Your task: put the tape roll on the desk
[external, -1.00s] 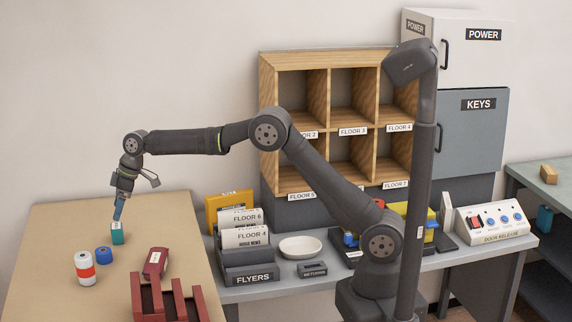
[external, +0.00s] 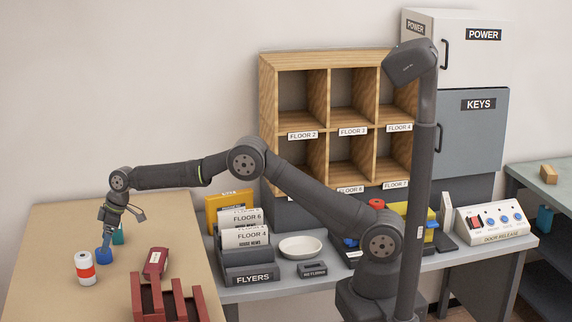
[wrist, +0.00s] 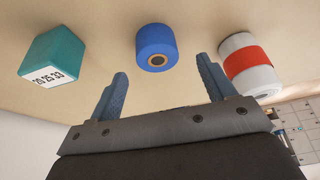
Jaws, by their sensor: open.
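The tape roll looks to be the short blue roll (external: 104,257) with a hole in its middle, standing on the tan tabletop (external: 50,235) at the left. In the wrist view the blue roll (wrist: 153,45) lies ahead of my fingertips, roughly centred between them, its hole facing the camera. My gripper (external: 108,238) is open and empty, low over the tabletop at the roll. The fingers (wrist: 162,72) are spread wide in the wrist view. I cannot tell in the external view whether they touch the roll. A grey desk (external: 340,275) stands to the right.
A teal block (external: 119,237) is behind the roll, and a white-and-red cylinder (external: 85,270) is in front-left. A maroon object (external: 156,262) and a maroon rack (external: 165,303) are to the right. The grey desk holds a flyers holder (external: 248,262), a white bowl (external: 300,247) and a returns tray (external: 313,269).

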